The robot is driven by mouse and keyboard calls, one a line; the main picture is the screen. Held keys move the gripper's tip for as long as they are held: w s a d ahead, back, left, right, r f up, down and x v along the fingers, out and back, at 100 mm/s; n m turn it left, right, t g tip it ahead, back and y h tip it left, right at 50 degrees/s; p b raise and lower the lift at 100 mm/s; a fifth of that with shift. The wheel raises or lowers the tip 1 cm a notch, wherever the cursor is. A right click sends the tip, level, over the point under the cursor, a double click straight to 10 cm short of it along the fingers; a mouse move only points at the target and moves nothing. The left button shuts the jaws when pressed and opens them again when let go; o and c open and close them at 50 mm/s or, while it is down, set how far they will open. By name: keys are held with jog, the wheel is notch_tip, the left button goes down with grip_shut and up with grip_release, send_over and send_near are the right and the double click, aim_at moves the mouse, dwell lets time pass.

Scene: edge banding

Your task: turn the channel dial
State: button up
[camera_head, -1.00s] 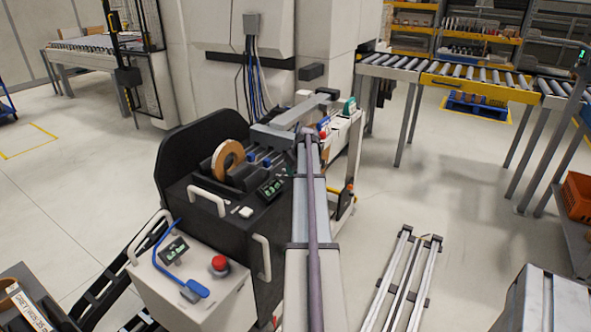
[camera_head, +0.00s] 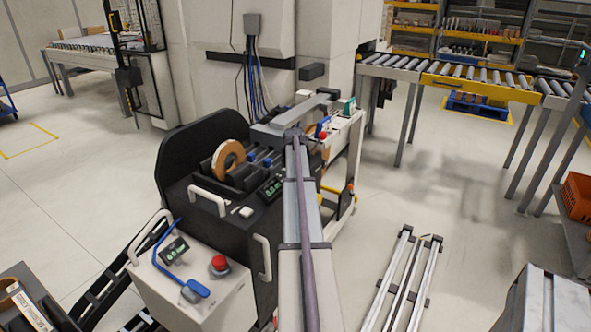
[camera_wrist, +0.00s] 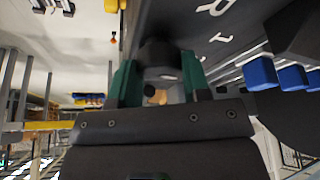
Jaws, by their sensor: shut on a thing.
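The channel dial (camera_wrist: 159,56) is a dark round knob on a dark panel in the wrist view. My gripper (camera_wrist: 160,82) has its two green fingers on either side of the knob and is shut on it. White markings, an R (camera_wrist: 216,8) and what looks like a 1 (camera_wrist: 221,39), stand on the panel beside the dial. In the head view my arm reaches over the black edge-banding machine (camera_head: 235,220). There I cannot make out the dial or the fingertips.
Blue knobs (camera_wrist: 262,71) sit right of the dial in the wrist view. A tape roll (camera_head: 228,160) stands on the machine. A red button (camera_head: 219,264) is on the white cabinet (camera_head: 160,285). Rails (camera_head: 402,275) lie on the floor at right.

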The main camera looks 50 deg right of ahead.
jog(key=shift+m, duration=0.5)
jog(key=shift+g, duration=0.3)
jog(key=o, duration=0.9)
jog(key=shift+r, duration=0.1)
jog(key=p+v, duration=1)
jog(key=shift+a+r, duration=0.2)
jog(key=shift+s, duration=0.1)
